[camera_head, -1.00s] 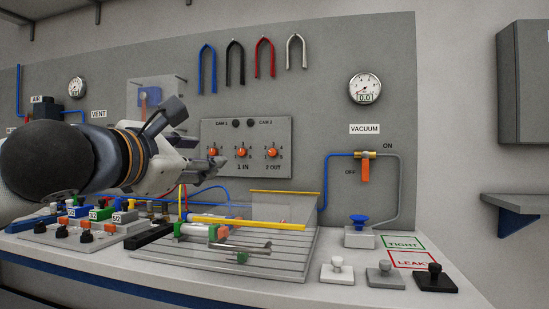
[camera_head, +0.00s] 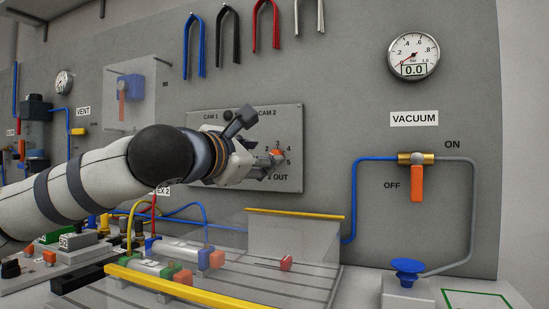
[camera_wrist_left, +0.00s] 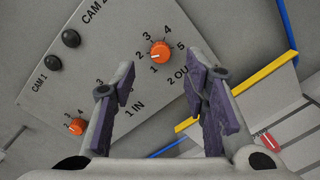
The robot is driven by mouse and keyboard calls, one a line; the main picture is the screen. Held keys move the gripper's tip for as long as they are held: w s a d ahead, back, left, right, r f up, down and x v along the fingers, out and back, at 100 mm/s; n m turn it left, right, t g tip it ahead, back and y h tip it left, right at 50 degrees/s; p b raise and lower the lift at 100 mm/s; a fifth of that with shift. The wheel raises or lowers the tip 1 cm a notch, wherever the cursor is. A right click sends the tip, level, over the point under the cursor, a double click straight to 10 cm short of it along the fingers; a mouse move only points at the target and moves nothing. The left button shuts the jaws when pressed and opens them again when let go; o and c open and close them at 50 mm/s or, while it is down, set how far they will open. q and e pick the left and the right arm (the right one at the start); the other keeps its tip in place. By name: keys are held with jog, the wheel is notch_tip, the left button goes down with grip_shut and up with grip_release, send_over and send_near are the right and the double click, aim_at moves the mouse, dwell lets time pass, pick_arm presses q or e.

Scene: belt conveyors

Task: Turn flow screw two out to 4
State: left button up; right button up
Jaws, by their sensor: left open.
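The 2 OUT flow screw is an orange knob (camera_head: 278,152) at the right of the grey panel (camera_head: 292,114), ringed by numbers 1 to 5. In the left wrist view this knob (camera_wrist_left: 160,53) has a white mark pointing to the low side of the scale, near 1 and 2; the exact number is hard to tell. My left gripper (camera_head: 272,170) is in front of the panel, just below the knob. In the wrist view its open, empty fingers (camera_wrist_left: 163,88) are apart, with the knob beyond their tips. My right gripper is not in view.
The 1 IN knob (camera_wrist_left: 76,127) sits at lower left in the wrist view; my gripper hides it in the head view. The vacuum valve's orange handle (camera_head: 417,183) is to the right. A yellow bar (camera_head: 294,213) and a clear cover stand below the panel.

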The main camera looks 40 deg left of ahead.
aim_at(275, 153)
pick_arm(q)
jog(key=w, duration=0.4)
jog(key=w+a, duration=0.1)
jog(key=shift+w, duration=0.4)
grip_shut()
jog(key=shift+r+p, duration=0.1)
jog(key=shift+p, duration=0.2)
